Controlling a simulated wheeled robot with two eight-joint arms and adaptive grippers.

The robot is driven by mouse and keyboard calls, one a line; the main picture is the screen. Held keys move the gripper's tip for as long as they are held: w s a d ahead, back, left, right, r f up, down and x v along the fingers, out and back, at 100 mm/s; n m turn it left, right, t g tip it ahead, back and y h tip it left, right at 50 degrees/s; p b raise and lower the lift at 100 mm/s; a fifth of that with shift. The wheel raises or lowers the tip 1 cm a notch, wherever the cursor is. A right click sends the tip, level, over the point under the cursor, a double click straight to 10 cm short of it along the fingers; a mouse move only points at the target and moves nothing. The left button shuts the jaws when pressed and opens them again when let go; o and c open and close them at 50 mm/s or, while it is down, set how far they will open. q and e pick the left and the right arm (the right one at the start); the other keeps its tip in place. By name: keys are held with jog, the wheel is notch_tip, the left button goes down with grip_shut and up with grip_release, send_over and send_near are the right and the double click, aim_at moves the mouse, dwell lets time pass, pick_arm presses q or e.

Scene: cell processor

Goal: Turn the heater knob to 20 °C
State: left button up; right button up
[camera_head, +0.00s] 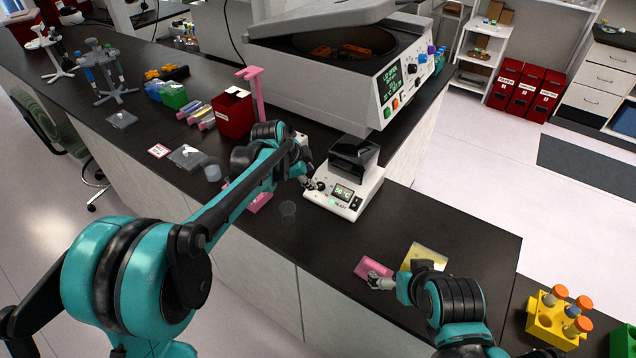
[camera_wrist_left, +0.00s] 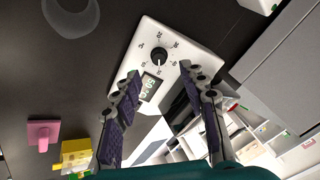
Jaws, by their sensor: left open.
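The heater (camera_head: 343,190) is a small white unit with a dark block on top, standing on the black bench. Its round black knob (camera_wrist_left: 159,54) sits inside a ring of printed marks, beside a small lit display (camera_wrist_left: 149,87) whose digits I cannot read surely. My left gripper (camera_head: 310,184) is at the heater's left front by the knob. In the left wrist view its fingers (camera_wrist_left: 160,78) are apart, with the knob just beyond the gap between the tips, not gripped. My right gripper (camera_head: 379,282) is low by a pink block (camera_head: 368,268); its finger opening is unclear.
A large centrifuge (camera_head: 375,85) with a raised lid stands behind the heater. A red box (camera_head: 232,114), a pink stand (camera_head: 252,90) and pipette racks are to the left. A yellow block (camera_head: 425,256) lies near my right gripper. Bench between heater and blocks is clear.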

aim_at(319, 185)
pick_arm(q)
jog(key=b+x, duration=0.2)
jog(key=x, duration=0.5)
jog(key=shift+d+f, duration=0.15)
jog(key=shift+f, duration=0.1)
grip_shut()
